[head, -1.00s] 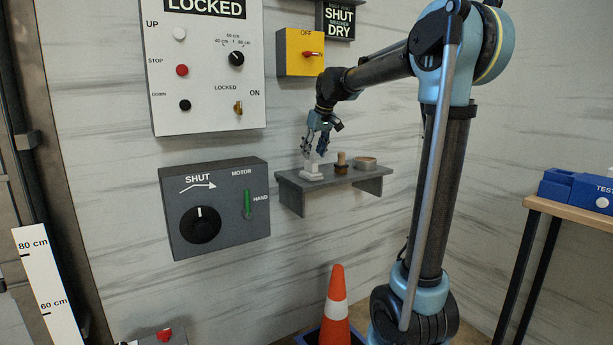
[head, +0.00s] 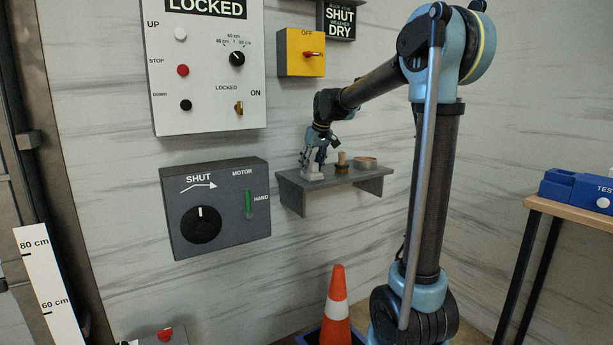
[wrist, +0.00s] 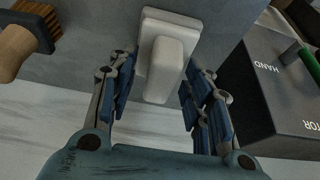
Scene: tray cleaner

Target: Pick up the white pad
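The white pad (wrist: 151,32) has a flat base with a raised block-shaped handle on top. It sits on the small grey wall shelf (head: 349,181); in the head view the pad (head: 312,177) shows at the shelf's left end, partly hidden by my gripper. My gripper (head: 312,165) is over the pad, pointing down. In the wrist view my gripper (wrist: 159,98) is open, with one blue-padded finger on each side of the handle. Gaps show between the fingers and the handle, and I see no contact.
An orange cone (head: 337,300) stands below.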

